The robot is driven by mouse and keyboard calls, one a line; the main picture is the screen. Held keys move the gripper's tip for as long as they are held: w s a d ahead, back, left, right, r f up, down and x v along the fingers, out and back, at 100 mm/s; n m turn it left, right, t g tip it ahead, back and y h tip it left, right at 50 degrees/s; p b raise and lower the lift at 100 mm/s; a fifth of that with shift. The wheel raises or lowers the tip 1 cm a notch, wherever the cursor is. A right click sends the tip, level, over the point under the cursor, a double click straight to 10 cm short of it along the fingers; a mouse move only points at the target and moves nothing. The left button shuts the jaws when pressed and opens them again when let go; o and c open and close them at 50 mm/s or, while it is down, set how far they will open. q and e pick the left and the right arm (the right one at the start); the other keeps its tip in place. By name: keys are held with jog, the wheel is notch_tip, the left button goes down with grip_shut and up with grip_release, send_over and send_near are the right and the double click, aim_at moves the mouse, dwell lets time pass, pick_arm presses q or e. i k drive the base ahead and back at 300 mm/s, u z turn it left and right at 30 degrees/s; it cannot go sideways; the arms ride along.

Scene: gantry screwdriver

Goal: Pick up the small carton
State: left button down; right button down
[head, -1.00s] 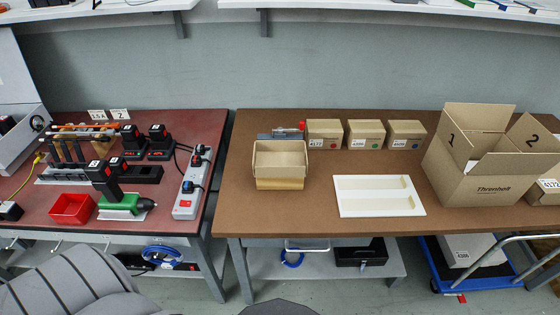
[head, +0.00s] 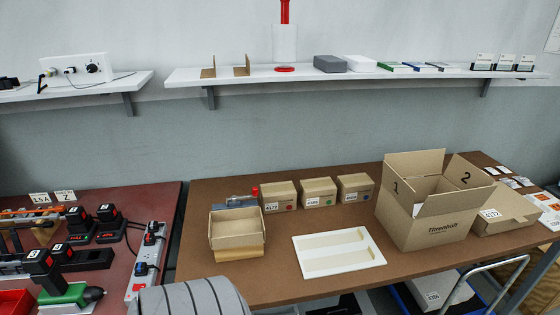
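A small open-topped carton (head: 237,229) sits tilted on a wooden block (head: 238,254) at the left of the brown bench. Three small closed cartons stand in a row behind the white tray: one with a red dot (head: 279,196), one with a green dot (head: 318,192) and one with a blue dot (head: 355,188). A carton labelled 4172 (head: 505,220) lies at the right, partly behind the large open box (head: 432,222). I cannot tell which is meant by the small carton. Neither of my grippers is in view.
A white tray (head: 338,257) lies on the brown bench (head: 300,290), with bare bench around it. A red-topped bench (head: 150,205) with tools and a power strip (head: 147,268) stands left. A wall shelf (head: 230,79) holds boxes. A metal rail (head: 505,262) is at lower right.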

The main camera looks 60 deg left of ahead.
aim_at(247, 219)
jog(key=z, duration=0.05)
jog(key=i, duration=1.15)
jog(key=u, duration=1.85)
